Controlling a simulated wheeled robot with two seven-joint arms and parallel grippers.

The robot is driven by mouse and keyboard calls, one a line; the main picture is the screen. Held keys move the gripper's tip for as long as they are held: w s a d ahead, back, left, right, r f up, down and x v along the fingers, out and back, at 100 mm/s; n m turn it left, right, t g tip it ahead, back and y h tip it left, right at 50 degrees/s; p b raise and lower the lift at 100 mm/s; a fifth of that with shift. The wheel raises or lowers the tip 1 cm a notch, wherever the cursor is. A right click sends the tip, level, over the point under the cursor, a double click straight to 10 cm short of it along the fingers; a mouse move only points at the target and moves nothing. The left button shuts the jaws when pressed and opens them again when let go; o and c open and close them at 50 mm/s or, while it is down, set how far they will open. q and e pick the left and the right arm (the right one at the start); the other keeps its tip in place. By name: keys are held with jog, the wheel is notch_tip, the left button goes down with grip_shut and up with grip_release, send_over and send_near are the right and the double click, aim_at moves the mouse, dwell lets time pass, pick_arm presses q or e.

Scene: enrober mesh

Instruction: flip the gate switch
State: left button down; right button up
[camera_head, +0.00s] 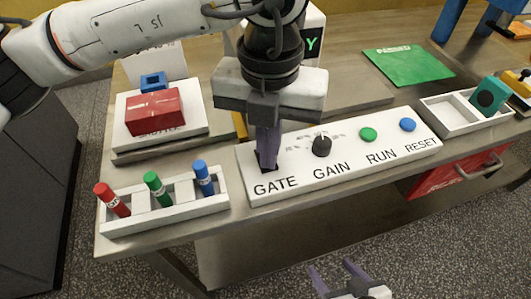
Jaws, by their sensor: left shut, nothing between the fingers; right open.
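A white control panel (300,177) lies on the table with labels GATE, GAIN, RUN and RESET. The gate switch is mostly hidden behind my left gripper's fingers; a dark slot (263,168) shows above the GATE label. My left gripper (266,165) points down there, its fingers shut with nothing between them. I cannot tell whether they touch the switch. A black gain knob (321,146), a green run button (368,134) and a blue reset button (407,125) sit to its right. My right gripper (335,270) is open and empty, low in front of the table edge.
A white rack (165,218) with red, green and blue cylinders stands left of the panel. A tray (190,128) with a red block is behind it. A compartment tray (453,120) with a teal block is at right. A green PASSED mat (408,64) lies behind.

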pick_arm(q)
notch_tip(320, 180, up, 7)
jog(key=p, duration=0.3)
dwell(0.4)
jog(key=shift+f, duration=0.1)
